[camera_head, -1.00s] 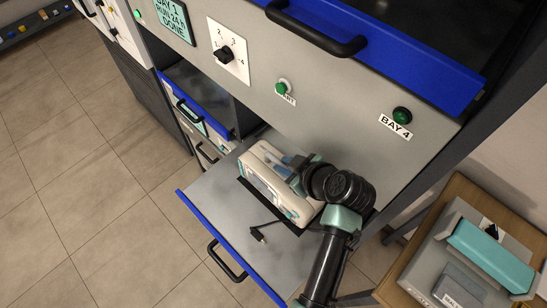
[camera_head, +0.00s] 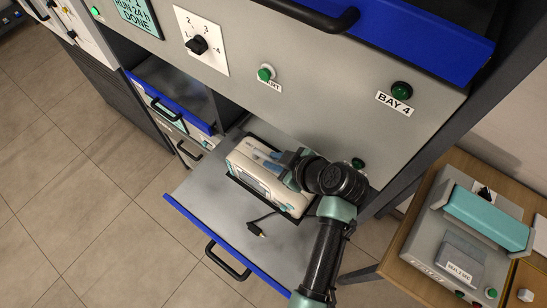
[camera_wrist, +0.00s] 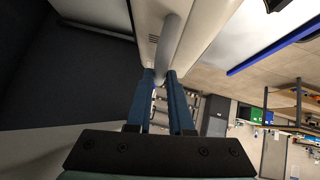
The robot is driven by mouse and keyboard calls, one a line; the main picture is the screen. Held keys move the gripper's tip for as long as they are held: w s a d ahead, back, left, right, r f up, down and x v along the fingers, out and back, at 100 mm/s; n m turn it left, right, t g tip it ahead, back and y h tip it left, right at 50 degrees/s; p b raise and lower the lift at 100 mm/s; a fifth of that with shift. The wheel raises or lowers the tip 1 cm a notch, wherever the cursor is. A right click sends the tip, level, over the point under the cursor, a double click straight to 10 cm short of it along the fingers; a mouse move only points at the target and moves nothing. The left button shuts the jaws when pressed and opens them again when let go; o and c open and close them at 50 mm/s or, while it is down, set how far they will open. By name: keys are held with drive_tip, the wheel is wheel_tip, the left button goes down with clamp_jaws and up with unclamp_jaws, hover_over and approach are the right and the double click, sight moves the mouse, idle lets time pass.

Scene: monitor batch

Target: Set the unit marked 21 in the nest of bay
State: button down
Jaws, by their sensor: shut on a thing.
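The unit (camera_head: 262,179) is a white, box-shaped device with teal corners, in the head view on a pulled-out grey drawer (camera_head: 205,200) with a blue front edge. A dark nest shows as a thin black edge along the unit's near side. I cannot tell whether the unit rests fully in it. My gripper (camera_wrist: 160,76) has its blue fingers closed on the unit's grey handle (camera_wrist: 172,42) in the wrist view. No number is readable on the unit.
The BAY 4 label (camera_head: 395,104) is on the panel above the drawer. A black cable with a plug (camera_head: 257,229) lies on the drawer in front of the unit. A side table (camera_head: 385,262) at right holds a grey device with a teal bar (camera_head: 488,219).

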drive_tip(key=c, duration=0.8)
unclamp_jaws()
drive_tip(key=b+v, duration=0.2)
drive_tip(key=v, duration=1)
